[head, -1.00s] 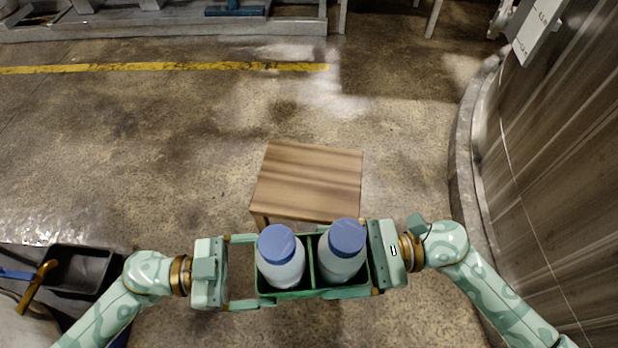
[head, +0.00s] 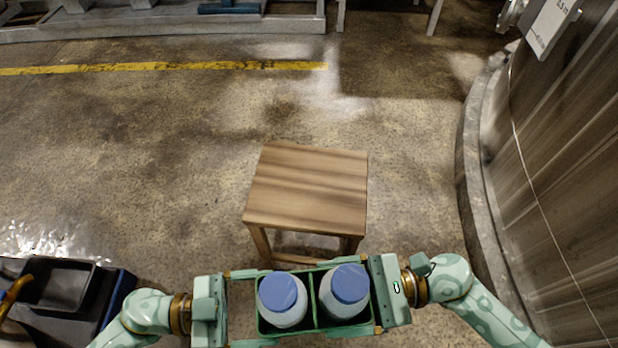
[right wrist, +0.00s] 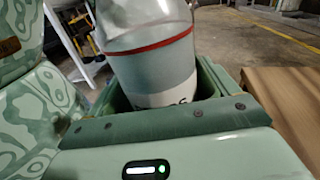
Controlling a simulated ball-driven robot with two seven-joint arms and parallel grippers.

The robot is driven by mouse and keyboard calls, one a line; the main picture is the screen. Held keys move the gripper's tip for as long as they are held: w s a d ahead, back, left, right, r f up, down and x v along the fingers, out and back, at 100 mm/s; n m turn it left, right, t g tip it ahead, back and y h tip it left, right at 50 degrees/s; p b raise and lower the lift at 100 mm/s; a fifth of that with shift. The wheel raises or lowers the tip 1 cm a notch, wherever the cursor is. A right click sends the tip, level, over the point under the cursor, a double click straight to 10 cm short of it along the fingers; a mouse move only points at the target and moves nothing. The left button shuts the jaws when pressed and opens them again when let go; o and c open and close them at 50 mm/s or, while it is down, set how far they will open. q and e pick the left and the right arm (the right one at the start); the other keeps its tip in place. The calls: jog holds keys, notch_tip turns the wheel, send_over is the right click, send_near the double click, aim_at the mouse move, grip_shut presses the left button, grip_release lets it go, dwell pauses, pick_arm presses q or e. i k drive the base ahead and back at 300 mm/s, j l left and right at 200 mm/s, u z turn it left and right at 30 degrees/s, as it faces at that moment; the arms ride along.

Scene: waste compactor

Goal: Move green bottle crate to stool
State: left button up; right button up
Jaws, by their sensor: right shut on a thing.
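My right gripper (head: 377,294) is shut on the crate's right end; the right wrist view also shows the crate wall (right wrist: 213,82). My left gripper (head: 252,308) has its fingers spread wide at the crate's left end, its palm apart from it. Whether these fingers press on the crate is unclear. The wooden stool (head: 308,188) stands just beyond the crate, its top bare.
A curved grey wall with a raised kerb (head: 474,170) runs along the right. A dark bin (head: 62,285) is at lower left. Open floor lies left of and beyond the stool, up to a yellow line (head: 165,68).

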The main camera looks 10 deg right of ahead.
aim_at(299, 184)
jog(key=i, duration=0.95)
